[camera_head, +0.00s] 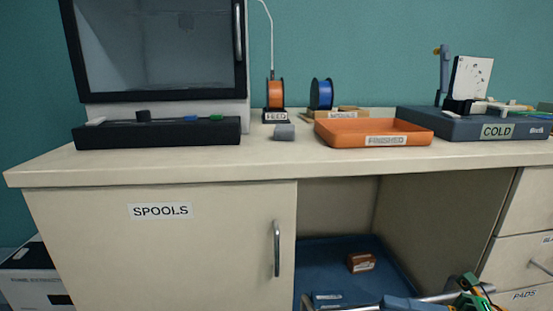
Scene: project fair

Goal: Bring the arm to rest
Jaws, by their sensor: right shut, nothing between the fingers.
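My right gripper (470,293) shows low at the bottom right edge of the head view, in front of the open bay under the bench. Only a part of it shows, and the bottom edge cuts off the rest of the arm. It is shut and holds nothing. It is apart from the benchtop (270,160) and lower than it. My left gripper is not in view.
The benchtop holds a printer (160,45), an orange spool (275,93), a blue spool (321,94), an orange tray (370,132) and a COLD-labelled box (460,125). Below are a closed SPOOLS door (160,250) and a blue-floored bay (335,260) with a small brown box (361,262).

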